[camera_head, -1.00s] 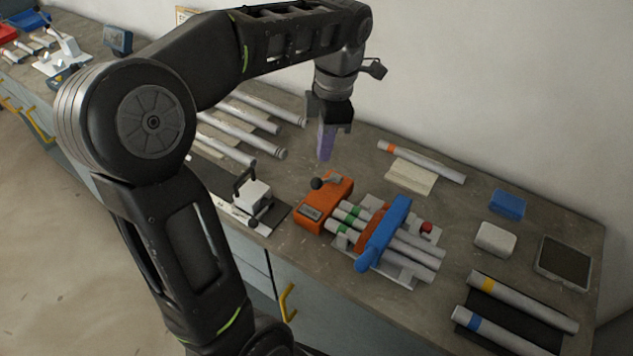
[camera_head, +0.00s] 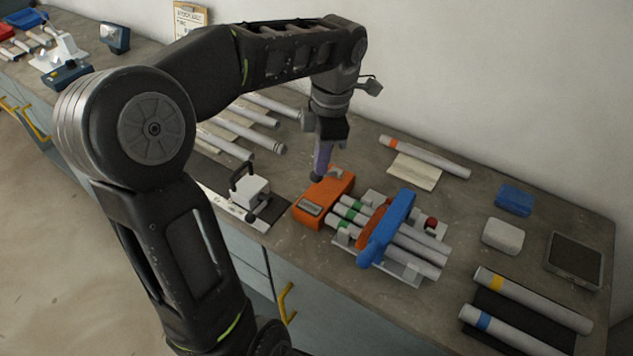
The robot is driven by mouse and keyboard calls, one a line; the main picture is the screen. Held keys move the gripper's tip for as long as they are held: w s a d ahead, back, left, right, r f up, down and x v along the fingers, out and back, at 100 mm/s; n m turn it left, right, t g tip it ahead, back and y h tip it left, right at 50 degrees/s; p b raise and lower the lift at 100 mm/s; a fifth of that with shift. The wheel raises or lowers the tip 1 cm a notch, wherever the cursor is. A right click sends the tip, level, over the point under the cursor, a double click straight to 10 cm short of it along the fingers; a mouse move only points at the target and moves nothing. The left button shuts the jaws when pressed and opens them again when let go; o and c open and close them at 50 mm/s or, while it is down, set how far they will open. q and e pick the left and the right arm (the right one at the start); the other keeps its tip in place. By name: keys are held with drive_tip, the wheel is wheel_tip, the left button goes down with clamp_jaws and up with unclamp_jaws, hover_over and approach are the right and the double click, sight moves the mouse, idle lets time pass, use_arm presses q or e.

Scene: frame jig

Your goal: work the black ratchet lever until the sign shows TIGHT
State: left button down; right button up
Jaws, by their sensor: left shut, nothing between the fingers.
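An orange ratchet box (camera_head: 325,197) stands on the bench with a small grey sign panel (camera_head: 310,208) on its front; its text is too small to read. The black lever knob (camera_head: 316,178) shows at the top of the box, partly hidden behind my gripper's fingers. My left gripper (camera_head: 322,168) points down with its purplish fingers shut and empty, right at the lever; I cannot tell whether they touch it. Grey tubes with green bands (camera_head: 348,213) lie in a jig beside the box, under a blue clamp bar (camera_head: 388,228). My right gripper is not in view.
A white block with a black handle (camera_head: 250,191) stands left of the box. A red button (camera_head: 431,223) is right of the blue bar. Loose tubes (camera_head: 425,157), a blue box (camera_head: 513,200) and a dark tablet (camera_head: 574,260) lie to the right.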

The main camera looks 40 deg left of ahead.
sight(321, 178)
use_arm(q)
drive_tip(key=shift+f, duration=0.4)
wheel_tip(321, 178, down, 4)
drive_tip(key=b, duration=0.3)
drive_tip(key=shift+b, duration=0.3)
drive_tip(key=shift+r+p, duration=0.3)
drive_tip(key=shift+w+d+r+p, duration=0.3)
drive_tip(key=shift+w+d, duration=0.2)
drive_tip(key=shift+w, duration=0.1)
drive_tip(key=shift+w+d+r+p, duration=0.15)
drive_tip(key=shift+w+d+p, duration=0.1)
drive_tip(key=shift+w+d, duration=0.25)
